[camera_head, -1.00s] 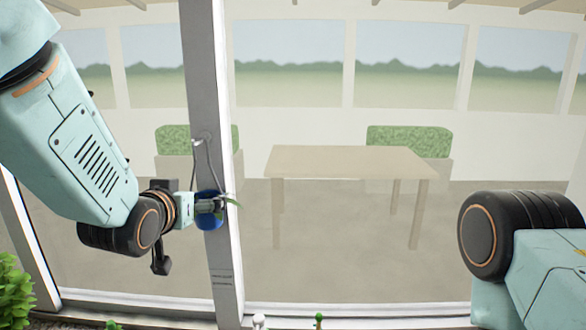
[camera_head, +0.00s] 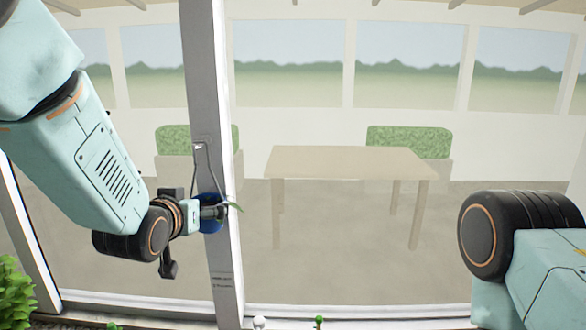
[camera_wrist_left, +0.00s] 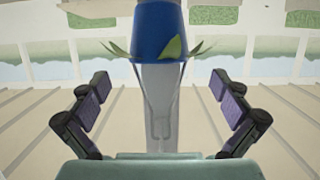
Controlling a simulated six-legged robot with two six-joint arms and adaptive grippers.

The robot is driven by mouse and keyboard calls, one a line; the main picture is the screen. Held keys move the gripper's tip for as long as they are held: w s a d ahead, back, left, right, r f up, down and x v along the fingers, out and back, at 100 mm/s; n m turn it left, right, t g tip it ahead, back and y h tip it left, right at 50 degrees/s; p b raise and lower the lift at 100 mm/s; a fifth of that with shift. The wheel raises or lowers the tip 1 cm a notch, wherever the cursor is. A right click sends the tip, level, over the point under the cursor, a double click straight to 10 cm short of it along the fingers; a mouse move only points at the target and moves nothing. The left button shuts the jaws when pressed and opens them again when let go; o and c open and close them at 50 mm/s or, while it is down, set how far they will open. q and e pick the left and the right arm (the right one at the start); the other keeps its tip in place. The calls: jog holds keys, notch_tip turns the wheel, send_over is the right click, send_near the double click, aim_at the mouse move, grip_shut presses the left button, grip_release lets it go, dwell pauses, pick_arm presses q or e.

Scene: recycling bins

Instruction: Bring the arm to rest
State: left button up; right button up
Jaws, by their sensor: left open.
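My left gripper (camera_head: 214,212) is in front of the white post in the head view, at a small blue pot (camera_head: 208,226) with green leaves. The gripper partly hides the pot there. In the left wrist view, the open fingers of my left gripper (camera_wrist_left: 160,88) stand wide apart with nothing between them but the thin hanger wires. The blue pot (camera_wrist_left: 158,28) is beyond the fingertips at the top of that view, its leaves around its rim. I cannot tell whether the gripper touches it. Part of my right arm shows at the right; its gripper is out of view.
The white post (camera_head: 214,110) stands close by my left arm, with a wire hanger (camera_head: 200,155) on it. Behind the glass are a wooden table (camera_head: 345,160) and green-backed seats (camera_head: 408,140). A green plant (camera_head: 14,290) is at the lower left.

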pick_arm(q)
jog(key=s, duration=0.6)
jog(key=shift+s+r, duration=0.2)
jog(key=shift+s, duration=0.05)
jog(key=shift+a+f, duration=0.15)
